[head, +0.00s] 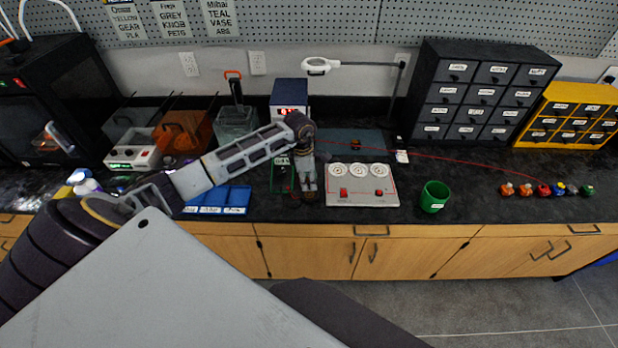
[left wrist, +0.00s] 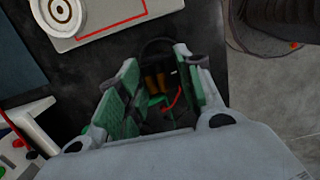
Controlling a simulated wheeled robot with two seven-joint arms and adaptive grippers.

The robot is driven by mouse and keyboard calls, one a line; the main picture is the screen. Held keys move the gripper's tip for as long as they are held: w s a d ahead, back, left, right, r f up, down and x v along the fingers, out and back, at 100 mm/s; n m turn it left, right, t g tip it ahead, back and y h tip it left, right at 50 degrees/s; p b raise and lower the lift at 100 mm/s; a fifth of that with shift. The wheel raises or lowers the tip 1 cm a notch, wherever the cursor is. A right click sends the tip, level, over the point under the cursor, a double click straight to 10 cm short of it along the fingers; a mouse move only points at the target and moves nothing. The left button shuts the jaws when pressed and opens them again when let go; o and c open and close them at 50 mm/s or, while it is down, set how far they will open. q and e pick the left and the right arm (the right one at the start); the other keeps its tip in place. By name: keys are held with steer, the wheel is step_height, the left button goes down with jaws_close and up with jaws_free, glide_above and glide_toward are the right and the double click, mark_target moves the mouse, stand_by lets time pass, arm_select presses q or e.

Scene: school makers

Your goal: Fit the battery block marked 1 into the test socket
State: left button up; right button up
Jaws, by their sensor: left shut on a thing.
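My left gripper (head: 308,196) points down at the bench, between a green tray (head: 283,186) and a pale board (head: 345,199) with three round discs and red switches. In the left wrist view its fingers (left wrist: 160,92) are closed around a dark block with orange-brown parts (left wrist: 155,80), which looks like a battery block. Its number mark cannot be read. The fingers and block hide each other in the head view. The board's corner also shows at the top of the left wrist view (left wrist: 112,22). I cannot make out which part is the test socket. My right gripper is not in view.
A green cup (head: 434,197) stands right of the board. A blue bin row (head: 238,198) lies left of the gripper. A lamp (head: 318,66) and dark drawers (head: 480,90) stand behind. Small coloured knobs (head: 543,190) line the right. The bench between cup and knobs is clear.

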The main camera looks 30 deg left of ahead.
mark_target(309, 186)
arm_select(q)
steer(key=shift+f+b, duration=0.75)
steer(key=shift+f, duration=0.8)
steer(key=shift+b, duration=0.3)
stand_by(0.6)
steer(key=shift+f+b, duration=0.45)
steer(key=shift+f, duration=0.15)
stand_by(0.7)
steer(key=o, duration=0.8)
steer(key=shift+c, duration=0.2)
steer(key=shift+r, duration=0.15)
steer(key=shift+s+a+r+p, duration=0.1)
steer(key=shift+a+r+p, duration=0.1)
steer(key=shift+r+p, duration=1.2)
steer(key=shift+s+a+r+p, duration=0.15)
steer(key=shift+r+p, duration=0.4)
steer(key=shift+r, duration=1.6)
steer(key=shift+s+a+r+p, duration=0.1)
steer(key=shift+a+r+p, duration=0.1)
steer(key=shift+r+p, duration=1.2)
steer(key=shift+r+b, duration=0.35)
steer(key=shift+b, duration=0.1)
